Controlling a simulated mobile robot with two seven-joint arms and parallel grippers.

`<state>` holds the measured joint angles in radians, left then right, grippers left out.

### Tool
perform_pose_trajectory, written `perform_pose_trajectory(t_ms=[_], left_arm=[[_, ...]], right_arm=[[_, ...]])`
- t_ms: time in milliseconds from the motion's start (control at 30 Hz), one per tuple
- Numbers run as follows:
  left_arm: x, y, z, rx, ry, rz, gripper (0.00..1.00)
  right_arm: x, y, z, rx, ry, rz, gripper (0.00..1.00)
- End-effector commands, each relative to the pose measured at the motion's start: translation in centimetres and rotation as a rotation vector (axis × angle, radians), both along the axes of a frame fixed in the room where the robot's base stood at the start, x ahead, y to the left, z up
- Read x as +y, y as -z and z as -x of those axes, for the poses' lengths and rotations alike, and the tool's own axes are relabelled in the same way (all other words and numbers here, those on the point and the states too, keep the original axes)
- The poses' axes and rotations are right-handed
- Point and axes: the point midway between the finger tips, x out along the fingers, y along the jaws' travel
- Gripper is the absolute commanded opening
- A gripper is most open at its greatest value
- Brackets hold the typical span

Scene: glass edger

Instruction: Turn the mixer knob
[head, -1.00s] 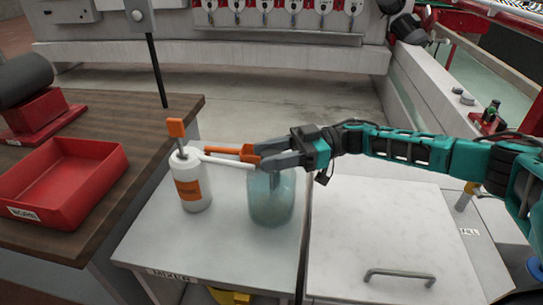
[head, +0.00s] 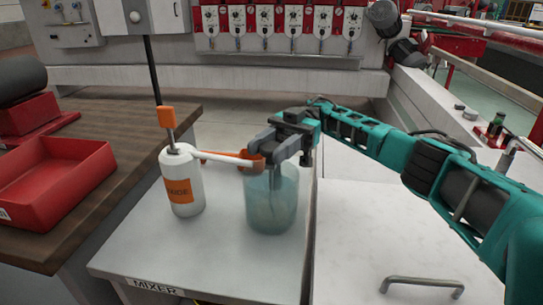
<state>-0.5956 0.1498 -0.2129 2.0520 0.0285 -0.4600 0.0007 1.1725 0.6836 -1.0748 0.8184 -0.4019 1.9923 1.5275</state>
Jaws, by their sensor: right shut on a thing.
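My right gripper (head: 268,152) is above the rim of a translucent blue-green jar (head: 270,203). It is shut on the end of an orange handle-like piece (head: 232,157); the exact contact is partly hidden by the fingers. A white bottle (head: 184,187) with an orange label stands upright left of the jar. A grey rod with an orange block (head: 167,117) rises from its top, and a white arm (head: 218,158) reaches from it toward the jar. Both stand on a light cabinet top (head: 225,262) labelled MIXER. I cannot make out a separate mixer knob. My left gripper is not in view.
A red tray (head: 60,185) sits on the wooden bench at left. A light panel with a grey handle (head: 422,284) lies right of the mixer top. A row of gauges (head: 280,22) is on the machine behind. The panel's middle is clear.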

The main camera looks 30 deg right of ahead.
Motion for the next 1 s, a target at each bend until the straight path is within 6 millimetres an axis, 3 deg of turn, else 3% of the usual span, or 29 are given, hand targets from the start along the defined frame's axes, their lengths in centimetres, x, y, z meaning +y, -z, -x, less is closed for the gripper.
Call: perform_pose_trajectory(t_ms=[467, 500, 600, 700, 1000], left_arm=[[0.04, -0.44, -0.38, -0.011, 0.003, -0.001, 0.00], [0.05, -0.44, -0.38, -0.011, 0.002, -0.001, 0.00], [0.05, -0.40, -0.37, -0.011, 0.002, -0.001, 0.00], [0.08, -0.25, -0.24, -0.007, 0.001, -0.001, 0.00], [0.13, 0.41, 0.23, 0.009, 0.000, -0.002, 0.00]], right_arm=[[0.08, -0.74, -0.12, -0.011, -0.014, -0.013, 0.14], [0.08, -0.74, -0.12, -0.011, -0.014, -0.013, 0.46], [0.08, -0.73, -0.12, -0.011, -0.014, -0.013, 0.56], [0.06, -0.57, -0.09, -0.009, -0.014, -0.009, 0.65], [0.02, -0.27, -0.05, -0.004, -0.014, -0.005, 0.65]])
